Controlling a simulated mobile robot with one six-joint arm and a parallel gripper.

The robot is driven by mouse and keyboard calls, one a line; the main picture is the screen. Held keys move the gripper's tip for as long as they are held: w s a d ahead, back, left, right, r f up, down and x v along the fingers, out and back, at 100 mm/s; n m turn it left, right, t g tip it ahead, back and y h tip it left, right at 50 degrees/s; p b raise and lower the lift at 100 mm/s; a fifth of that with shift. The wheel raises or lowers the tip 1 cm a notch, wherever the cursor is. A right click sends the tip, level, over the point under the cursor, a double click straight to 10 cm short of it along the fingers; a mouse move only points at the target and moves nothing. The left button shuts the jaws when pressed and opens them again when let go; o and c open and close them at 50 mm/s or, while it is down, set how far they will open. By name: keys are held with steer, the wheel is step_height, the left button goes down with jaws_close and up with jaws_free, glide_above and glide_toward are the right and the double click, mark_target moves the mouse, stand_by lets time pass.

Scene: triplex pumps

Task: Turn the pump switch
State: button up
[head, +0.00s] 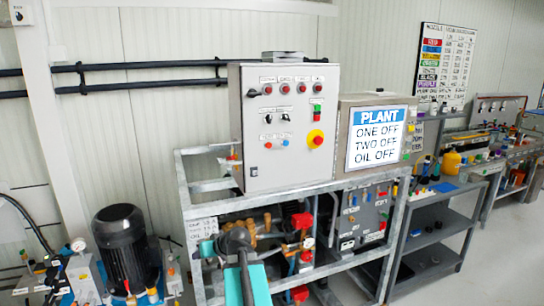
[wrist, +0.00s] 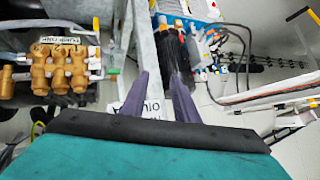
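A grey control box (head: 277,160) stands on the metal frame in the head view. Its front has a black rotary switch (head: 252,93) at the upper left and two small black selector switches (head: 276,118) in the middle. Their labels are too small to read, so I cannot tell which is the pump switch. My gripper (wrist: 160,85) shows two purple-grey fingers apart in the wrist view, with nothing held between them. They point past the frame, and the control box is not in that view. In the head view my teal arm is low in front of the frame, below the box.
The box also carries red lamps, push buttons and a red emergency stop (head: 316,139) on yellow. A PLANT sign (head: 378,137) stands to its right. Brass pump parts (wrist: 62,67) sit beside a metal post in the wrist view. A black motor (head: 124,247) stands left of the frame.

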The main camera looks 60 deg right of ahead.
steer(key=s+d+r+t+h, duration=0.2)
steer(key=s+d+r, duration=0.2)
steer(key=d+r, duration=0.6)
steer(key=m+t+h+p, duration=0.2)
steer(key=t+h+p, duration=0.1)
steer(key=h, duration=0.4)
glide_toward(270, 119)
steer(key=v, duration=0.5)
steer(key=shift+a+r, duration=0.2)
steer(key=shift+a, duration=0.1)
steer(key=shift+w+d, duration=0.1)
steer(key=shift+w, duration=0.05)
steer(key=p+x, duration=0.4)
steer(key=x, duration=0.8)
steer(key=shift+d+p, duration=0.3)
steer(key=shift+d, duration=0.05)
steer(key=shift+w+d+f, duration=0.1)
steer(key=shift+w+d, duration=0.2)
steer(key=shift+w, duration=0.25)
steer(key=shift+c, duration=0.4)
jaws_close()
